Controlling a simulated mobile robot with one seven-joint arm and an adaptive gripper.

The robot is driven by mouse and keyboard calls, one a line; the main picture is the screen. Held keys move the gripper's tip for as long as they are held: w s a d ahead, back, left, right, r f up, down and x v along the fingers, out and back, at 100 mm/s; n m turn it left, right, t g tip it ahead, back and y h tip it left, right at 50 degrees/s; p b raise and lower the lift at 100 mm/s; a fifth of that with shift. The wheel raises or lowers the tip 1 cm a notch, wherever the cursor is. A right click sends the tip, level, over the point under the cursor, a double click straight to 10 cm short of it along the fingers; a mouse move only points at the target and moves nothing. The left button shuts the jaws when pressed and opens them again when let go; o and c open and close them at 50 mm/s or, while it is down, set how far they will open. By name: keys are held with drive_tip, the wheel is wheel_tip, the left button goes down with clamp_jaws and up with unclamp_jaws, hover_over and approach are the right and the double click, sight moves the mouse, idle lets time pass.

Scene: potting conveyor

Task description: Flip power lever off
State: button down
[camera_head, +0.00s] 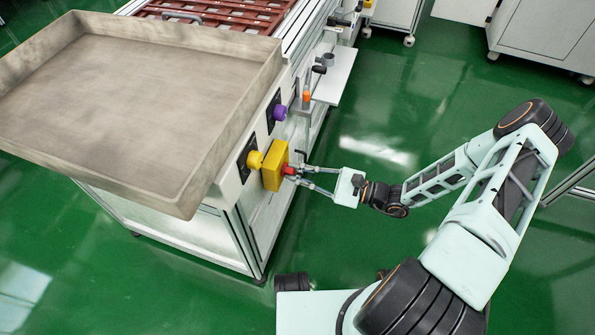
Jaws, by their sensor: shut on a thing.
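A yellow box (273,170) is mounted on the side of the conveyor machine, with a small red lever (289,170) on its right face. The lever is small and partly covered by the fingers, so its exact angle cannot be told. My gripper (296,173) reaches in from the right with its two thin fingers at the red lever, shut on it.
A yellow knob (255,160) and a purple knob (280,112) sit on the machine's side panel. A large grey tray (130,100) overhangs the near left. A white shelf (336,76) juts out farther back. Green floor (385,120) lies open to the right.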

drive_tip(key=shift+n, duration=0.3)
idle(0.4)
drive_tip(key=c, duration=1.9)
unclamp_jaws()
drive_tip(key=shift+c, duration=0.2)
drive_tip(key=v, duration=1.2)
